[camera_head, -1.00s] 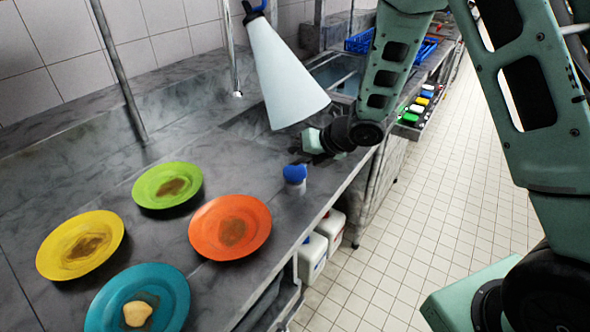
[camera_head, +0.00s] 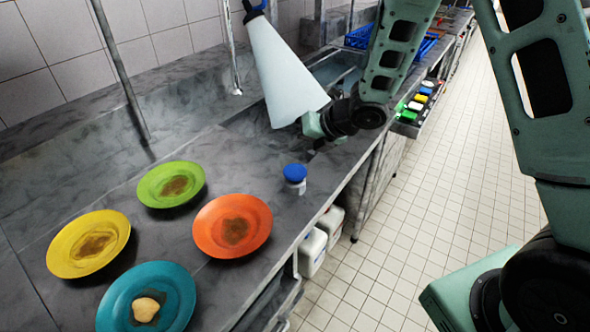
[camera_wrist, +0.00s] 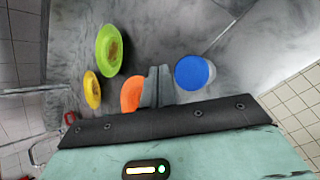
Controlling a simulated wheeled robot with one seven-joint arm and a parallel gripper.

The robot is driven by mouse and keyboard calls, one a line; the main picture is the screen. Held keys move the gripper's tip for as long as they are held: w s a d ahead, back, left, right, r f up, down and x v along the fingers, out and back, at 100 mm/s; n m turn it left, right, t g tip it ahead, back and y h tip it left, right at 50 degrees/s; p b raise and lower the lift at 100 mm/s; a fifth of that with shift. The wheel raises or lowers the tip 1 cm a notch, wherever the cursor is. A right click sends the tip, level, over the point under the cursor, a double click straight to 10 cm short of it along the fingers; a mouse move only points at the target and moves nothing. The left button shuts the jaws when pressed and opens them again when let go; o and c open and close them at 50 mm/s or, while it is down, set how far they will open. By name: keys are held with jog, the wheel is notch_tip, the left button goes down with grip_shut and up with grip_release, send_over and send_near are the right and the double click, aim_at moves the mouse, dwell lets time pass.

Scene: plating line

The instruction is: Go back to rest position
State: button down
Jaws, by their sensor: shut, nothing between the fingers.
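My gripper (camera_wrist: 158,72) is shut and empty in the wrist view, its two fingers together. In the head view its fingers are hard to make out against the dark counter and my wrist. A small white jar with a blue lid (camera_head: 294,173) stands upright on the counter, below the gripper in the picture; its lid also shows in the wrist view (camera_wrist: 194,73), just right of the fingers and apart from them in the picture.
Green (camera_head: 151,197), yellow (camera_head: 62,238), orange (camera_head: 205,232) and teal (camera_head: 115,301) plates lie on the grey counter (camera_head: 330,185), with brown stains. The teal one holds a pale lump (camera_head: 145,309). A white cone lamp (camera_head: 285,75) hangs close beside my wrist. White containers (camera_head: 312,252) stand below the counter.

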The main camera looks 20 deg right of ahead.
dwell(0.3)
jog(key=shift+a+r+m, duration=0.2)
jog(key=shift+r+m, duration=0.05)
jog(key=shift+m, duration=0.15)
jog(key=s+a+r+m+g+h, duration=0.2)
jog(key=s+m, duration=0.7)
jog(key=s, duration=0.2)
jog(key=s+a+r+m+g+h+b, duration=0.1)
jog(key=s+a+r+m+g, duration=0.1)
jog(key=s+m, duration=0.7)
jog(key=s+a+r+m+g+h, duration=0.2)
jog(key=s+m, duration=0.6)
jog(key=s, duration=0.4)
jog(key=shift+s+a+r+m+g+h, duration=0.3)
jog(key=shift+r+m+g, duration=0.1)
jog(key=shift+r, duration=0.4)
